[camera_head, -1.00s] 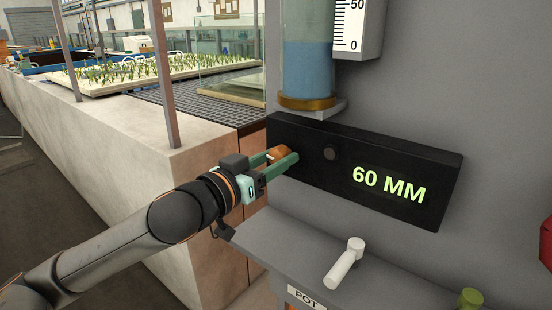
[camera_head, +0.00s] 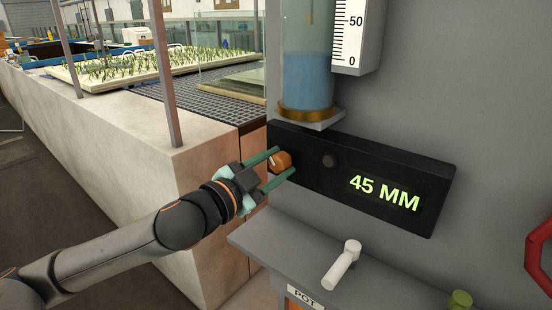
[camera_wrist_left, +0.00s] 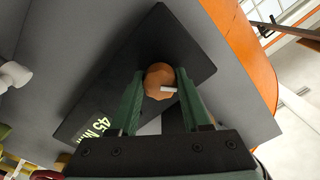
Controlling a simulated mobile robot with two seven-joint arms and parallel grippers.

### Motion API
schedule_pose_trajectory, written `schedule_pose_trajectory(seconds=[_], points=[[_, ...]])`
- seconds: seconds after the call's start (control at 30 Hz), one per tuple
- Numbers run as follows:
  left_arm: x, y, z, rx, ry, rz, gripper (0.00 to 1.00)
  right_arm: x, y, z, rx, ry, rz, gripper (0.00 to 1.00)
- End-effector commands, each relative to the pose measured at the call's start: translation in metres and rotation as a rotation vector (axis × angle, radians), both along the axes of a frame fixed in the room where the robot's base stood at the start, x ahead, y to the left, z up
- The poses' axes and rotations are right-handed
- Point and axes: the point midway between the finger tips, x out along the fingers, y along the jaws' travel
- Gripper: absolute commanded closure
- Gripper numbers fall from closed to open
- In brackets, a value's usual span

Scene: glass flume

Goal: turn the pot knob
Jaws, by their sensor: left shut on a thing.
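The orange-brown round knob (camera_head: 281,162) sits at the left end of a black display box (camera_head: 330,180) on the grey wall. My left gripper (camera_head: 284,160) is shut on this knob, one green finger on each side of it. In the left wrist view the knob (camera_wrist_left: 158,78) lies between the fingertips (camera_wrist_left: 161,74), with a short pale pointer mark on it. The display (camera_head: 385,192) reads 45 MM in green. My right gripper is not in view.
A clear tube of blue water (camera_head: 306,80) with a scale plate (camera_head: 354,38) stands above the box. Below is a grey shelf labelled POT with a white lever (camera_head: 342,264) and a green knob (camera_head: 460,300). A red wheel (camera_head: 538,255) is at the right edge. A concrete flume wall (camera_head: 110,130) stands left.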

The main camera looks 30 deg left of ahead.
Motion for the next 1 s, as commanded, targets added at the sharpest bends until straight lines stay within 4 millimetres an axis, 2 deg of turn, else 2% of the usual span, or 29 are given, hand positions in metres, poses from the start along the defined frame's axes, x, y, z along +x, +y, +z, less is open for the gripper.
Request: schedule_pose_trajectory(seconds=[1.0], points=[[0.000, 0.001, 0.002, 0.967, -0.070, 0.000, 1.00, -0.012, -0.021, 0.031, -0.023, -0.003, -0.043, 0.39]])
